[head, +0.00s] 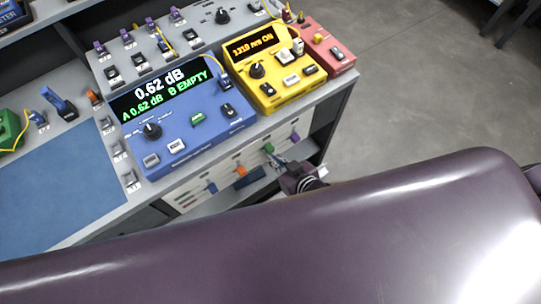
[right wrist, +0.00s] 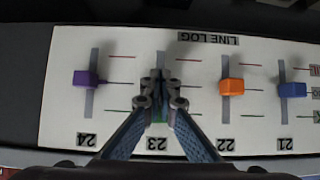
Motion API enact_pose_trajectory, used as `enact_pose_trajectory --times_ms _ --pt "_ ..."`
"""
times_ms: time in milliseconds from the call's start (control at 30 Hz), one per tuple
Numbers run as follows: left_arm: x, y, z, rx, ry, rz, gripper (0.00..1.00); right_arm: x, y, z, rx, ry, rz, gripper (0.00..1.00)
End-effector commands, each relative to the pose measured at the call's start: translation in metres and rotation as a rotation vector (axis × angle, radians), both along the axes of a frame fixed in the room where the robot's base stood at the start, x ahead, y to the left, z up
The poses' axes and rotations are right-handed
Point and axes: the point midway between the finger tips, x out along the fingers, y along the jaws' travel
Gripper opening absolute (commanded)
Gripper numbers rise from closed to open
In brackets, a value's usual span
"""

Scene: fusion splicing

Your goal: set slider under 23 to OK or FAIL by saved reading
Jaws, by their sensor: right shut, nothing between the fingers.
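The LINE LOG panel (right wrist: 60,115) carries upright slots labelled 24, 23, 22 and 21. The green knob of slider 23 (right wrist: 158,118) is mostly hidden behind my right gripper (right wrist: 157,80); only a bit of green shows, near the lower, green mark. My right gripper is shut and empty, its fingertips in front of slot 23. In the head view the green knob (head: 268,148) shows just beyond this gripper (head: 279,161). Whether they touch I cannot tell. The blue meter (head: 192,113) reads 0.62 dB, with A 0.62 dB and B EMPTY. My left gripper is not in view.
Neighbouring knobs are purple (right wrist: 86,79) on 24, orange (right wrist: 232,87) on 22 and blue (right wrist: 292,90) on 21. A yellow box (head: 270,75) reading 1310 nm ON and a red box (head: 325,52) stand on the bench. Open floor lies to the right.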

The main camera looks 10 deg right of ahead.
Motion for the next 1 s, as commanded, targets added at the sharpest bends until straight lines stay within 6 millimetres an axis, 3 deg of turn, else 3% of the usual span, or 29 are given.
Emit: enact_pose_trajectory --times_ms 367,1000 --pt "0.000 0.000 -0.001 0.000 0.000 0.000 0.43 -0.004 -0.001 -0.008 0.000 0.001 0.000 0.00" --pt "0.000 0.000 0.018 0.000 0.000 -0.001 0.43 -0.052 -0.019 -0.008 0.000 0.002 -0.001 0.00"
